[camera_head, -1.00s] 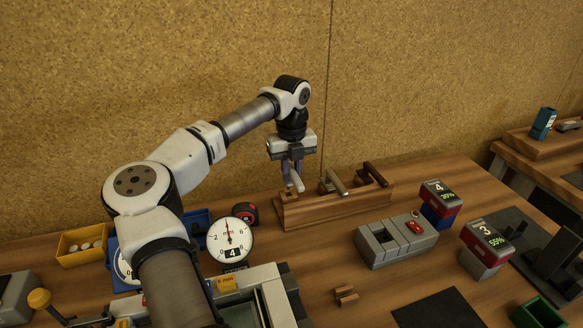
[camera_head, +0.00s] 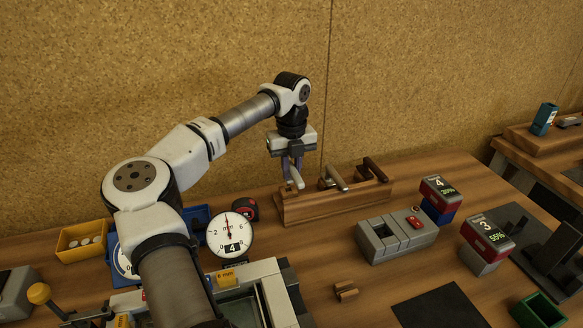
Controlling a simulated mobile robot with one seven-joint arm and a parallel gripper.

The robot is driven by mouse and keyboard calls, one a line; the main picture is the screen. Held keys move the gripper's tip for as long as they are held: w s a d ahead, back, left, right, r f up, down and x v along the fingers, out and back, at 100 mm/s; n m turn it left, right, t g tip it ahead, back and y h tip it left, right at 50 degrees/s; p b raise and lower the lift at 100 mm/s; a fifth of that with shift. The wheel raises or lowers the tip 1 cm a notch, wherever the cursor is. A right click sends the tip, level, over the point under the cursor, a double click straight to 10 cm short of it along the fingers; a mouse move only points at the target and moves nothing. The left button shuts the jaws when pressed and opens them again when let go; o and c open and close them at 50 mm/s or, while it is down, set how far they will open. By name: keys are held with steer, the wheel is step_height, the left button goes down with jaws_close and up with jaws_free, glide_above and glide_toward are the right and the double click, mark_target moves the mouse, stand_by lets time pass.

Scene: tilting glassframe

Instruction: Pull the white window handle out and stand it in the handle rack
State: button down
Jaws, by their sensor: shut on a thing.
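My gripper (camera_head: 292,160) points down above the left end of the wooden handle rack (camera_head: 330,206). It is shut on a pale handle, the white window handle (camera_head: 296,178), whose light grip slants down and right below the fingers. The handle's lower end is at the rack's left end; whether it sits in a slot or just above cannot be told. A beige-grey handle (camera_head: 336,178) stands in the middle of the rack, and a dark brown handle (camera_head: 376,170) stands at its right.
A grey block with a red button (camera_head: 396,238) stands in front of the rack. A dial gauge (camera_head: 231,233) and a red-black tape measure (camera_head: 246,209) are to its left. A small wooden piece (camera_head: 345,291) lies in front. Number boxes (camera_head: 438,190) stand at right.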

mark_target(291, 181)
steer(key=shift+f+b, duration=1.45)
steer(key=shift+f, duration=0.8)
steer(key=c, duration=1.3)
jaws_free()
steer(key=shift+o, duration=0.2)
step_height(291, 181, up, 14)
steer(key=shift+f+b, duration=0.1)
steer(key=shift+b, duration=1.05)
steer(key=shift+s, duration=0.1)
